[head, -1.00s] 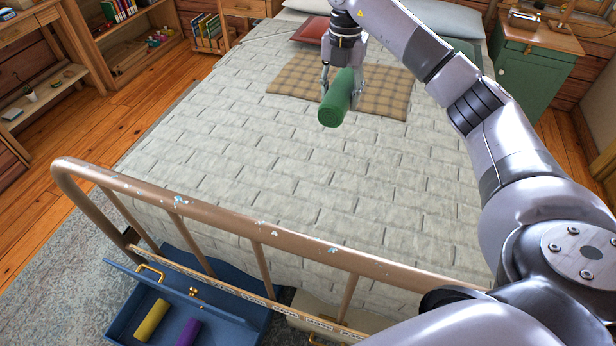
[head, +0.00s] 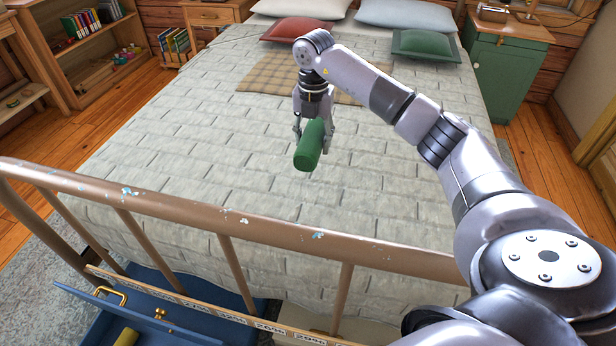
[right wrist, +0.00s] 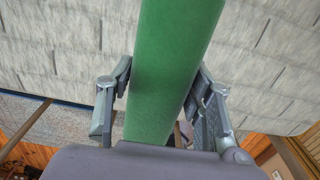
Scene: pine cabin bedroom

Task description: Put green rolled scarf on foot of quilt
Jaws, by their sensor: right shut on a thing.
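The green rolled scarf (head: 309,146) is held in my right gripper (head: 314,140), above the middle of the bed. In the right wrist view the green roll (right wrist: 172,65) lies between the two fingers (right wrist: 165,100), which close on its sides. The pale quilt (head: 190,150) with a brick-like stitch pattern covers the bed. Its foot end lies behind the metal footboard rail (head: 280,234). The roll is on the head side of the rail; whether it touches the quilt I cannot tell. My left gripper is not in view.
A checked blanket (head: 265,78) lies further up the quilt. Red (head: 300,29) and green (head: 425,45) cushions lie near the pillows. A blue drawer (head: 165,310) with a yellow roll (head: 127,337) stands open below the footboard. The quilt between roll and rail is bare.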

